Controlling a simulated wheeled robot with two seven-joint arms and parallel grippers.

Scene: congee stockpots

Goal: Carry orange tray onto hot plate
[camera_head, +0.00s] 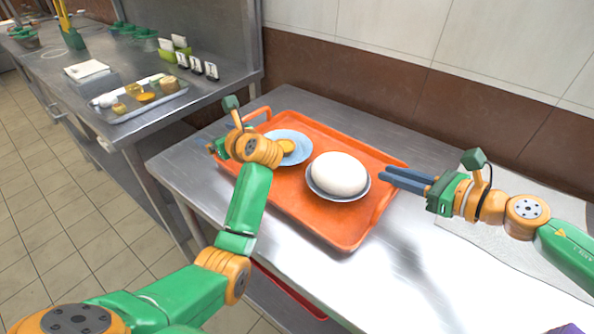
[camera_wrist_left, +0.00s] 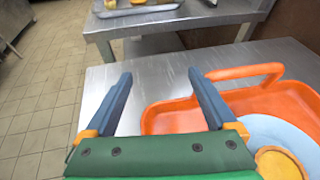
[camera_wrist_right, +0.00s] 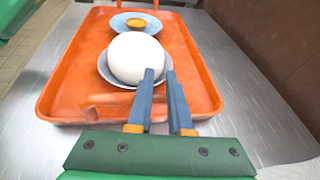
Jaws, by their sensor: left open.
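The orange tray (camera_head: 330,228) lies on the steel table and carries a blue plate with a yellow item (camera_head: 290,147) and a bowl with a large white dome (camera_head: 338,174). My left gripper (camera_wrist_left: 160,78) is open and empty at the tray's left end, beside its raised handle (camera_wrist_left: 245,71). In the head view its fingers are mostly hidden behind its wrist. My right gripper (camera_wrist_right: 161,74) is at the tray's right end, above the handle there (camera_wrist_right: 105,101); its fingers are narrowly apart with nothing visible between them. I cannot clearly identify the hot plate.
A pale flat panel (camera_head: 520,225) lies on the table at the right, partly under my right arm. Bare steel table (camera_head: 400,275) shows in front of it. A second counter (camera_head: 60,72) with a food tray (camera_head: 140,98) stands at left. A tiled wall runs behind the table.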

